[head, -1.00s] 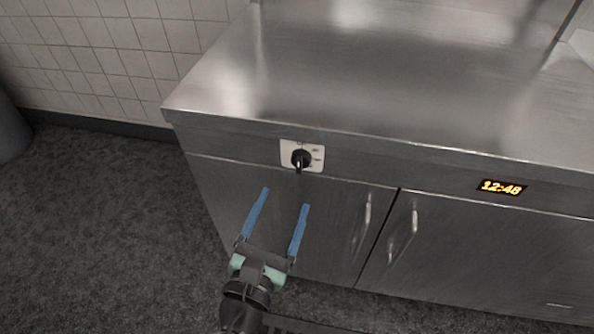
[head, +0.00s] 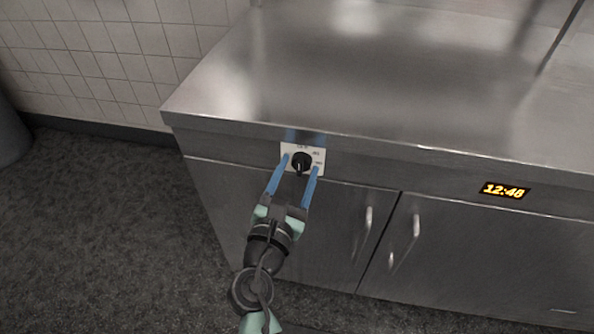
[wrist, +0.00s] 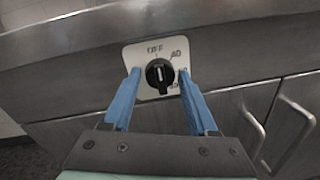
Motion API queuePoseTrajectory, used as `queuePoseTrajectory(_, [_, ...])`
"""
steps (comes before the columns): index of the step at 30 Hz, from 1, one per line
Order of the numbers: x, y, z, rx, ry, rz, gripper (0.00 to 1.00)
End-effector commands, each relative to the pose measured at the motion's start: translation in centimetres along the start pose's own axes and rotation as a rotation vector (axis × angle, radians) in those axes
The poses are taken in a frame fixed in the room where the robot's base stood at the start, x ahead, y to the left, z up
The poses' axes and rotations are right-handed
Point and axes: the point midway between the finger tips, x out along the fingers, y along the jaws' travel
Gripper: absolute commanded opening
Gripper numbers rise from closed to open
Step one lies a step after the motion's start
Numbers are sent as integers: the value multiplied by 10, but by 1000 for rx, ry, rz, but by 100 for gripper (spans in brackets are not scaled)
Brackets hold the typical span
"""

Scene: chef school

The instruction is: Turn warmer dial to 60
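The warmer dial (head: 301,161) is a round black knob on a white plate (wrist: 135,55) on the steel counter's front. In the wrist view the dial (wrist: 159,74) carries a white mark that looks near vertical. OFF is printed above it, 40 at upper right, and more numbers down the right side, partly hidden by a finger. My gripper (head: 303,163) is open, with one blue finger on each side of the dial. In the wrist view my gripper (wrist: 160,77) shows gaps between both fingers and the knob, and it holds nothing.
The steel counter top (head: 360,90) is bare. Cabinet doors with vertical handles (head: 368,220) are below and right of the dial. Dark floor (head: 90,230) lies open at left.

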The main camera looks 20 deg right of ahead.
Motion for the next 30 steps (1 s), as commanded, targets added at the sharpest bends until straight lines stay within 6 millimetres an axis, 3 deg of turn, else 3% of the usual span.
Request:
queuePoseTrajectory(1, [0,0,0,0,0,0,48])
queuePoseTrajectory(9, [0,0,0,0,0,0,0])
queuePoseTrajectory(20, [0,0,0,43,4,-1,0])
queuePoseTrajectory(30, [0,-1,0,270,22,-8,0])
